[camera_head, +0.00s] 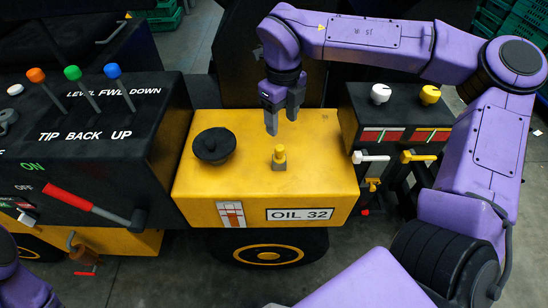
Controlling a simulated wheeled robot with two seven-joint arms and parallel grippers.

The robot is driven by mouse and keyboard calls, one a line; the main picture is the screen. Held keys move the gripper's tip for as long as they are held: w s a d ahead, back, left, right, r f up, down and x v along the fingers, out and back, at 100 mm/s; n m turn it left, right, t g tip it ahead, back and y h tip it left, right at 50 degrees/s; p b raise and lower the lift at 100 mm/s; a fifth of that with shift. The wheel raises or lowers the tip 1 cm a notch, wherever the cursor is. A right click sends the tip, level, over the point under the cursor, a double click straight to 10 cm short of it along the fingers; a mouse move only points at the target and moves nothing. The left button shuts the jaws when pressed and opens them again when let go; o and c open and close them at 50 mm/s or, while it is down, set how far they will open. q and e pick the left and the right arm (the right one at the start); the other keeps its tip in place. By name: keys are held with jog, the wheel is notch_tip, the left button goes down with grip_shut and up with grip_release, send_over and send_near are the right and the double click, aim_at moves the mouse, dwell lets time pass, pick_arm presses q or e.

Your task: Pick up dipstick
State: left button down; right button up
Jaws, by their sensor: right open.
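The dipstick (280,156) is a small yellow knob on a grey base. It stands upright on top of the yellow oil tank (325,185), which bears an "OIL 32" label. My right gripper (282,123) hangs just above and behind the dipstick, with its fingers pointing down. It is open, empty and apart from the dipstick. A purple part of my left arm shows at the lower left edge, but its gripper is not in view.
A black round cap (213,146) sits on the tank left of the dipstick. A black panel with coloured levers (75,80) and a red-handled lever (85,202) is at left. At right is a black box with white and yellow knobs (430,94).

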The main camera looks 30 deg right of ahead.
aim_at(279, 147)
jog(key=shift+w+f+b, duration=0.25)
jog(key=shift+f+b, duration=0.2)
jog(key=shift+f, duration=0.5)
jog(key=f, duration=0.6)
jog(key=f+p, duration=0.1)
jog(key=f, duration=0.3)
jog(key=shift+w+d+f, duration=0.1)
jog(key=shift+w, duration=0.15)
grip_shut()
